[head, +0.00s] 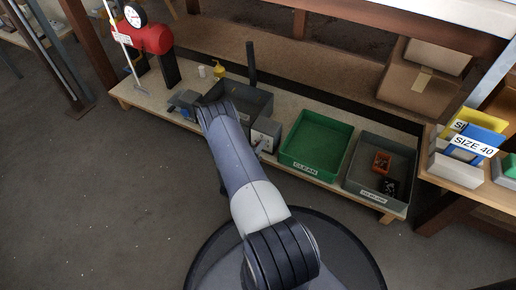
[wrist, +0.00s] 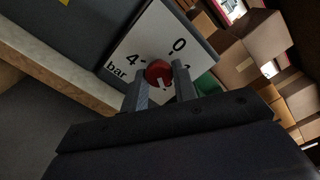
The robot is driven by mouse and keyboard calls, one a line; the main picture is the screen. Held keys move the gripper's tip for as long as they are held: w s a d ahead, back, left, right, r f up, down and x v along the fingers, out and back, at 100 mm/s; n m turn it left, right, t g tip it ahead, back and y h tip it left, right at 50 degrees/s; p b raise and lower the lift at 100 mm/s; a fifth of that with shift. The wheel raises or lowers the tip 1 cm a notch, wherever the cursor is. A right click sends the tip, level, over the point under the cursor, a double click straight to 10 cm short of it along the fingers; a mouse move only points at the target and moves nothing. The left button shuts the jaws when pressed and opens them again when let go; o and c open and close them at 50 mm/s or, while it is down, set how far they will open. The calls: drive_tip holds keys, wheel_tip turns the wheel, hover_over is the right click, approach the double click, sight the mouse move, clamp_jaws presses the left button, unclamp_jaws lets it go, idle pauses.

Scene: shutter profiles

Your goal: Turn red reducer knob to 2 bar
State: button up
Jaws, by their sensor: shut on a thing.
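The red reducer knob (wrist: 158,70) sits on a white dial plate (wrist: 150,38) in the wrist view. The plate reads 4, 0 and "bar"; another mark at the right is partly hidden by a finger. My gripper (wrist: 160,84) has one finger on each side of the knob and is shut on it. A short white line on the knob's face points toward the bottom of the picture. In the head view the grey box with the white dial (head: 265,131) stands on the low bench beside my arm; the knob is not clear there.
A green bin marked CLEAN (head: 318,125) and a grey bin (head: 350,180) with an orange and a black part stand right of the dial box. Another grey bin (head: 262,100) is behind my arm. A red tank with a gauge (head: 152,38) is at the left.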

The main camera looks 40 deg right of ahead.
drive_tip(key=o, duration=1)
drive_tip(key=shift+c, duration=0.2)
drive_tip(key=shift+a, duration=0.1)
drive_tip(key=p+v, duration=0.3)
drive_tip(key=v, duration=0.7)
drive_tip(key=shift+s+a+p, duration=0.15)
drive_tip(key=shift+a+p, duration=0.15)
drive_tip(key=shift+d+f, duration=0.1)
drive_tip(key=b+x, duration=0.3)
drive_tip(key=x, duration=0.7)
drive_tip(key=shift+w+d+b, duration=0.2)
drive_tip(key=shift+d+b, duration=0.1)
